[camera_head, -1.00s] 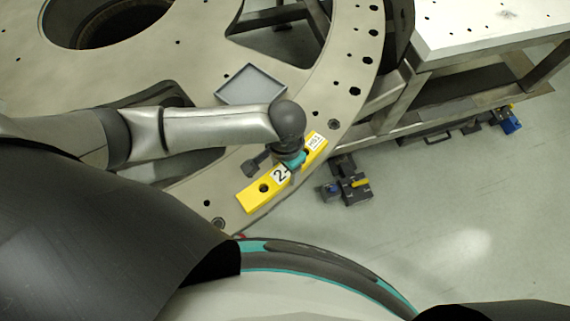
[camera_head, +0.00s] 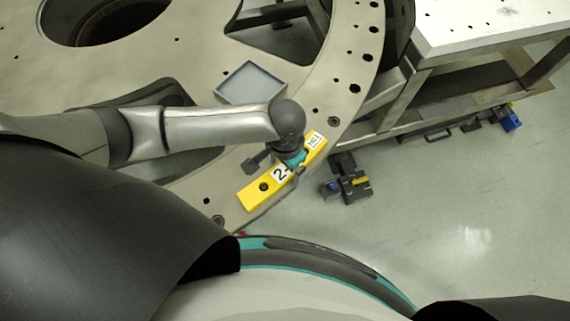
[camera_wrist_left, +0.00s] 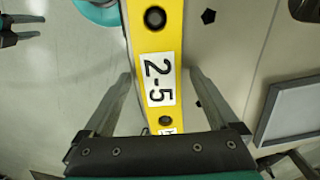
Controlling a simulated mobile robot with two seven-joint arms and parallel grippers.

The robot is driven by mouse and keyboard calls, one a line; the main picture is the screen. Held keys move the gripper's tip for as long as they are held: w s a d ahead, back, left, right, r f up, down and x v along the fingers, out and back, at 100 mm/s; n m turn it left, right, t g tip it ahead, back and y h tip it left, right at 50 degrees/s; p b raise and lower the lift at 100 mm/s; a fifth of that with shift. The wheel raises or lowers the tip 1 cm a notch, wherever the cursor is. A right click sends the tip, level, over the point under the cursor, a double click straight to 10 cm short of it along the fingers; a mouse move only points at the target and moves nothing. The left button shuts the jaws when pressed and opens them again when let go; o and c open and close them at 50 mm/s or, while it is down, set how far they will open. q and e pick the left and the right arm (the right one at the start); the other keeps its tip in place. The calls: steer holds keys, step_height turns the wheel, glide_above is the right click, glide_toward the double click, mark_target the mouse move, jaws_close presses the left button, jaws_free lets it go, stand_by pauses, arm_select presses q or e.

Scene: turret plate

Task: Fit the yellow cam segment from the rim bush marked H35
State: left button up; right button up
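The yellow cam segment (camera_head: 262,187) lies along the edge of the large plate, with a "2-5" label and a smaller label near its far end. In the left wrist view, the segment (camera_wrist_left: 155,42) runs between the fingers of my left gripper (camera_wrist_left: 160,85), with a gap on the right finger's side. The left gripper (camera_head: 297,167) is over the segment in the head view, its fingers mostly hidden by the wrist. My right gripper (camera_wrist_left: 36,26) shows at the left wrist view's top left, fingers apart and empty. I cannot make out an H35 mark.
The round grey plate (camera_head: 215,50) has holes and cut-outs. A shallow grey tray (camera_head: 250,84) sits on it, beyond my left arm. A white-topped bench (camera_head: 490,25) stands at the upper right. Dark items (camera_head: 347,187) with blue and yellow parts show beside the plate.

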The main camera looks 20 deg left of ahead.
arm_select(q)
step_height(320, 180, up, 15)
steer(key=p, duration=0.3)
steer(key=shift+r, duration=0.15)
stand_by(0.3)
stand_by(0.6)
